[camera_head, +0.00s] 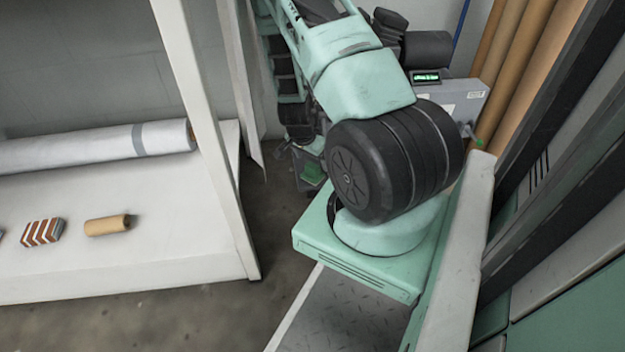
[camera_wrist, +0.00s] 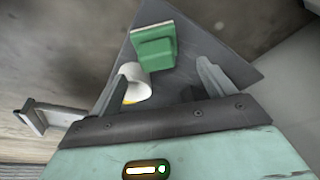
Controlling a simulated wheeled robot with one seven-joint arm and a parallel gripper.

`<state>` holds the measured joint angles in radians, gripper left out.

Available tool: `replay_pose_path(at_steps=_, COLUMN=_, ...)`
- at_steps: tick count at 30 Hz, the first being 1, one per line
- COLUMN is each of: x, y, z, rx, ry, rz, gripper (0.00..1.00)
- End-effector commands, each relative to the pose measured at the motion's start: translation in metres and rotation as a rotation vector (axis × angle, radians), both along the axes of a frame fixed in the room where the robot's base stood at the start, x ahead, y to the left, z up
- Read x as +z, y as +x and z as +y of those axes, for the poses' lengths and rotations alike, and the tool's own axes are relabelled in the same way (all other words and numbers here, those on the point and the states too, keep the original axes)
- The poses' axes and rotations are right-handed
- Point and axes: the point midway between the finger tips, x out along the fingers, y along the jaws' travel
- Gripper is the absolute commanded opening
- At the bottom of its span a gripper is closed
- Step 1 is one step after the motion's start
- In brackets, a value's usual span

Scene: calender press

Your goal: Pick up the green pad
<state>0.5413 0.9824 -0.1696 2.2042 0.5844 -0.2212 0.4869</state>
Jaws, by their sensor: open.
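The green pad (camera_wrist: 155,52) shows in the wrist view, a blocky green piece with a pale strip along one edge. It rests on a dark grey flat surface (camera_wrist: 215,45). My gripper (camera_wrist: 168,78) is open, its two fingers apart with nothing held between them. The pad lies beyond the fingertips, nearer the left finger, and looks apart from them. In the head view a small green patch (camera_head: 313,172), probably the pad, shows low behind my arm; the arm hides my gripper there.
A white round item (camera_wrist: 136,88) with a yellow edge lies by the left finger. In the head view a white shelf (camera_head: 150,270) holds a long wrapped roll (camera_head: 90,148), a brown tube (camera_head: 107,225) and a striped block (camera_head: 43,232). Tall brown rolls (camera_head: 515,50) stand at the back right.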

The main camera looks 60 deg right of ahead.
Motion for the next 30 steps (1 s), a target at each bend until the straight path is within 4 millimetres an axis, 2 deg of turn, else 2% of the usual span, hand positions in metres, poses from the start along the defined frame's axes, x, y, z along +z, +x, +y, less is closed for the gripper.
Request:
replay_pose_path(at_steps=8, x=-0.013, y=0.0, z=-0.001, rx=0.001, ry=0.0, rz=0.0, gripper=0.82)
replay_pose_path(at_steps=18, x=-0.053, y=-0.003, z=-0.006, rx=0.0, ry=0.001, rz=0.0, gripper=0.82)
replay_pose_path(at_steps=28, x=-0.055, y=-0.003, z=-0.009, rx=0.001, ry=0.001, rz=0.0, gripper=0.82)
replay_pose_path(at_steps=30, x=-0.055, y=-0.003, z=-0.009, rx=0.001, ry=0.001, rz=0.0, gripper=0.62)
